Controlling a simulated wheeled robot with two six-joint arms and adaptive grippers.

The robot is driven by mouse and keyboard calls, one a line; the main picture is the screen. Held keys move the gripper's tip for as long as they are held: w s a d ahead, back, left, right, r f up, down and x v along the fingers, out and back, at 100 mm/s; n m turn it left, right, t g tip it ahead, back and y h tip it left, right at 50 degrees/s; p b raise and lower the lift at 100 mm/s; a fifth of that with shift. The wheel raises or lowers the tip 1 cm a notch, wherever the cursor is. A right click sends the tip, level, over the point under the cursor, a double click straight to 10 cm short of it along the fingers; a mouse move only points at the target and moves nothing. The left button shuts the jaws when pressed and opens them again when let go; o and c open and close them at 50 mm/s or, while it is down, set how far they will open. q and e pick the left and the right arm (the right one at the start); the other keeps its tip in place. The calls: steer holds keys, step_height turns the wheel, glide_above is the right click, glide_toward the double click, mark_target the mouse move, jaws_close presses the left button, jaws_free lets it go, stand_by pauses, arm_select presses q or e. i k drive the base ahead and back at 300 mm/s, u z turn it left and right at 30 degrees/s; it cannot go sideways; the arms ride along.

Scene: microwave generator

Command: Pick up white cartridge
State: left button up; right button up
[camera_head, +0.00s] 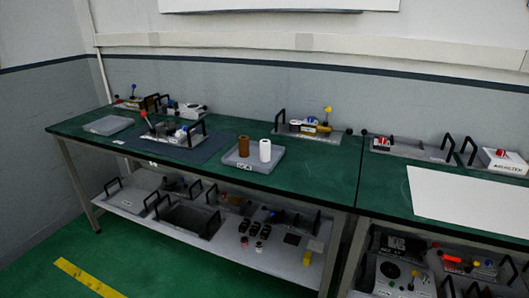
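The white cartridge (265,150) stands upright on a grey tray (262,166) near the front edge of the green bench. A brown cartridge (243,146) stands upright just to its left on the same tray, with a small gap between them. Neither of my grippers shows in the head view, and nothing touches the white cartridge.
The green bench (315,172) has free room right of the tray. A metal tray with black handles (174,139) stands left on a dark mat, and another (305,130) stands behind. A white sheet (470,200) lies at right. A lower shelf (220,242) holds several parts.

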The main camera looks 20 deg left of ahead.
mark_target(266, 144)
steer(key=z, duration=0.4)
steer(key=i, duration=0.45)
steer(key=z, duration=0.6)
steer(key=i, duration=0.95)
steer(key=u, duration=0.9)
steer(key=i, duration=0.6)
steer(key=u, duration=0.65)
